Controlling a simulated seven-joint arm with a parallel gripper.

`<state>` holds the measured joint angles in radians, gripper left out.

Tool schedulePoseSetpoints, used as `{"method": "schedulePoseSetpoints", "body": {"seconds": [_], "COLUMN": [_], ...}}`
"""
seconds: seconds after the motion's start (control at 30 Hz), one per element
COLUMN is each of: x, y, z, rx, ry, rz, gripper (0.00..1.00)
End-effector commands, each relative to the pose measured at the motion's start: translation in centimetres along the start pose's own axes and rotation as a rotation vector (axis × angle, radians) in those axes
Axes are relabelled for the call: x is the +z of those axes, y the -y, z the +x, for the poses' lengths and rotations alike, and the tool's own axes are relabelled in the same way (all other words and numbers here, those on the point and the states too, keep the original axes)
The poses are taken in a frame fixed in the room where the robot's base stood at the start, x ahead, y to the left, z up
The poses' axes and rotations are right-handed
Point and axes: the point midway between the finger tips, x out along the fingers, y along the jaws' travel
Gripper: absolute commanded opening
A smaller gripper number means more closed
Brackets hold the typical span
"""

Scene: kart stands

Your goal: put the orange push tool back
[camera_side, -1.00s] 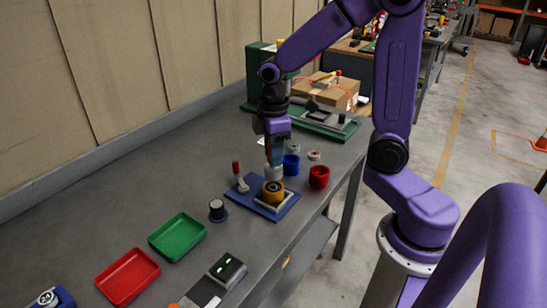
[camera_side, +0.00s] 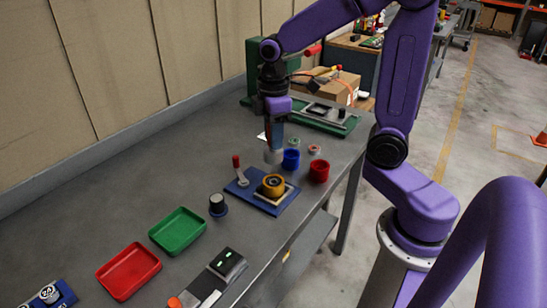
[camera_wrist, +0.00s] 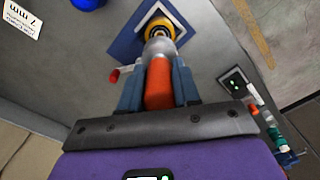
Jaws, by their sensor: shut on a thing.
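My gripper (camera_side: 275,138) is shut on the orange push tool, with a finger on each side of its orange handle (camera_wrist: 158,85). The tool's pale grey round head (camera_side: 273,156) points down below the fingers and also shows in the wrist view (camera_wrist: 158,48). The tool is held just behind a blue fixture plate (camera_side: 262,192) that carries an orange-yellow wheel (camera_side: 273,184) with a dark centre. In the wrist view the head partly overlaps the wheel (camera_wrist: 159,28). I cannot tell the exact height of the head above the table.
A red-handled clamp (camera_side: 238,171) stands on the plate's left. A blue cup (camera_side: 291,159) and red cup (camera_side: 319,170) are close on the right. A black knob-like piece (camera_side: 217,205), green tray (camera_side: 177,232), red tray (camera_side: 128,273) and a device with green lights (camera_side: 228,264) stand nearer.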

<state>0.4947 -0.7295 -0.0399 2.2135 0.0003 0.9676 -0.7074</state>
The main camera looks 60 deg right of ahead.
Motion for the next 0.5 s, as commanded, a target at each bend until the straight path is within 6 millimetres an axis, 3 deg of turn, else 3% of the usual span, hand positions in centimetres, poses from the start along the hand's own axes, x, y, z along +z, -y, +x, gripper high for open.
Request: {"method": "schedulePoseSetpoints", "body": {"seconds": [0.17, 0.27, 0.5], "x": [-0.2, -0.6, -0.7], "y": [0.7, 2.2, 8.7], "z": [-0.1, -0.3, -1.0], "rx": [0.001, 0.001, 0.002], "ry": [-0.001, -0.002, -0.004], "rz": [-0.013, -0.039, -0.146], "gripper": [0.01, 0.01, 0.01]}}
